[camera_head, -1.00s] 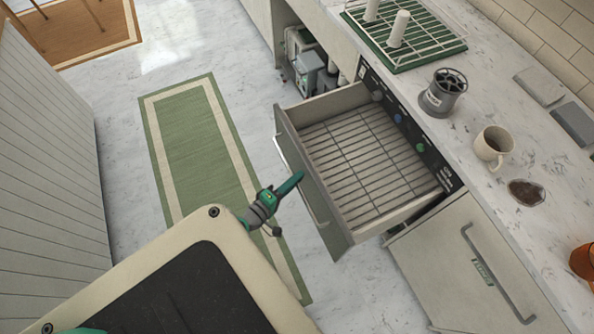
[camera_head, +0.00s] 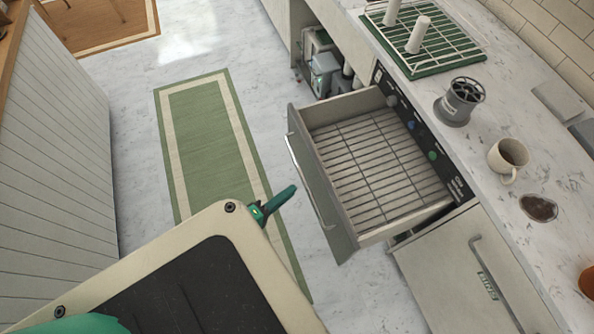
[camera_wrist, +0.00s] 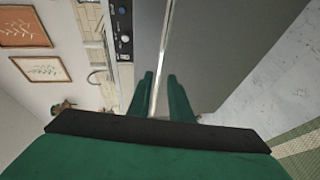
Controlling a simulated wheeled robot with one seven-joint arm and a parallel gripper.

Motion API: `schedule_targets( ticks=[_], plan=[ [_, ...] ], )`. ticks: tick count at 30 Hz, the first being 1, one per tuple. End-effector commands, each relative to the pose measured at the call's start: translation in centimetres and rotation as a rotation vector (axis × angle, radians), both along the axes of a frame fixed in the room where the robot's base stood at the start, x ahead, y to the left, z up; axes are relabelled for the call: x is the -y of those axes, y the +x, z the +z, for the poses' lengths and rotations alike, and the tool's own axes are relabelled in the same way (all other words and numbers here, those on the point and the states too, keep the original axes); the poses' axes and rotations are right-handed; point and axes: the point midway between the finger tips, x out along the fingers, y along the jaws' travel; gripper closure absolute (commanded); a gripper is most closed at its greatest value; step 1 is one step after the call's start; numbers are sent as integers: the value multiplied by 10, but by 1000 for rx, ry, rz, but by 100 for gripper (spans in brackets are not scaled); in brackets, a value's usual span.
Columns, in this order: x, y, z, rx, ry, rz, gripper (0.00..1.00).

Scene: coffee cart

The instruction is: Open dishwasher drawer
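The dishwasher drawer (camera_head: 345,240) is pulled well out from under the counter, and its wire rack (camera_head: 375,165) is empty. Its long bar handle (camera_head: 308,182) runs along the front panel. My gripper (camera_head: 288,196), with green fingers, is just in front of the handle and appears apart from it in the head view; much of it is hidden behind my body. In the wrist view my gripper (camera_wrist: 159,76) has its two fingers apart, with the handle (camera_wrist: 163,45) seen in line with the gap between them.
A control panel (camera_head: 425,145) with knobs is above the drawer. A closed cabinet door (camera_head: 450,280) is to its right. The counter holds a drying rack (camera_head: 420,50), a grey metal container (camera_head: 458,100) and a mug (camera_head: 507,158). The floor with the green rug (camera_head: 205,140) is clear.

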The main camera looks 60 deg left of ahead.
Motion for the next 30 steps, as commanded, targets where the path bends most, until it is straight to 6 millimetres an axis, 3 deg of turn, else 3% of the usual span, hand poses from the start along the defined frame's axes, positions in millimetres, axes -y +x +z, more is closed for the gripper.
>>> schedule_targets(
  ticks=[3,9,26,30],
  plan=[
    [2,-15,2,0,-1,1,82],
    [4,-25,4,-1,-1,2,82],
    [4,-25,4,0,0,1,82],
    [13,-22,-4,-41,10,-9,82]
  ],
)
